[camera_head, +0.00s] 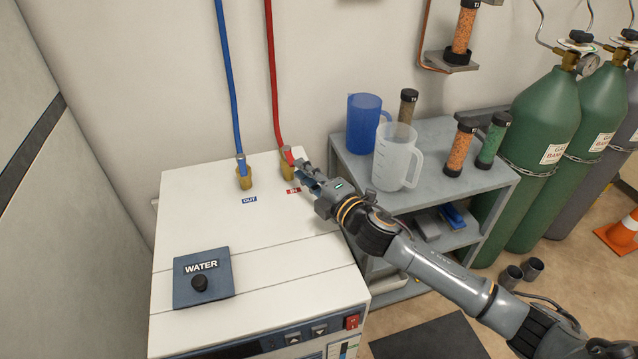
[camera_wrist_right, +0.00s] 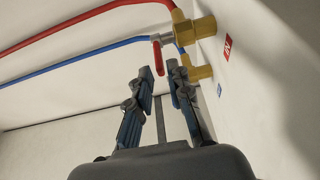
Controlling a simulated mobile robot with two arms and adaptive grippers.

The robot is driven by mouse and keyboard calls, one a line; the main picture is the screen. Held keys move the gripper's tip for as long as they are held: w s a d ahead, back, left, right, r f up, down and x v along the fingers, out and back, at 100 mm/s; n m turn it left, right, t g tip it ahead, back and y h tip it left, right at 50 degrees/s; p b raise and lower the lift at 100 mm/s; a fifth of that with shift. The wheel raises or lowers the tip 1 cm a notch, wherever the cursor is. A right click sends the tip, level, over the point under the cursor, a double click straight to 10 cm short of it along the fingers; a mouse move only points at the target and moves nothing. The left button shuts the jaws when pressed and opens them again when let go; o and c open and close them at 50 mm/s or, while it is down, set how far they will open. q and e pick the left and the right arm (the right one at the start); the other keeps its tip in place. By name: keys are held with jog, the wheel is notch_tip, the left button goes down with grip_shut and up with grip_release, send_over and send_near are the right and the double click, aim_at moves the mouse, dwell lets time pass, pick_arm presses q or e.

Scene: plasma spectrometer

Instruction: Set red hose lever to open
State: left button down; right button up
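The red hose (camera_head: 272,70) runs down the wall to a brass valve (camera_head: 287,170) at the IN label on top of the white machine. In the right wrist view this brass valve (camera_wrist_right: 194,30) carries a small red lever (camera_wrist_right: 158,57). My right gripper (camera_head: 301,167) is at this valve, reaching in from the right. In the wrist view its fingertips (camera_wrist_right: 161,74) are apart, and the lever's free end appears in the gap between them. I cannot tell whether either finger touches it. In the head view the lever is mostly hidden by the gripper. My left gripper is not in view.
A blue hose (camera_head: 230,80) goes to a second brass fitting (camera_head: 244,178) at the OUT label, left of the red one. A WATER knob panel (camera_head: 202,278) is at the machine's front. A grey shelf (camera_head: 440,200) with jugs stands to the right, beside green gas cylinders (camera_head: 540,125).

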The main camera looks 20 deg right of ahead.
jog(key=v, duration=0.6)
jog(key=shift+s+d, duration=0.1)
jog(key=shift+s, duration=0.1)
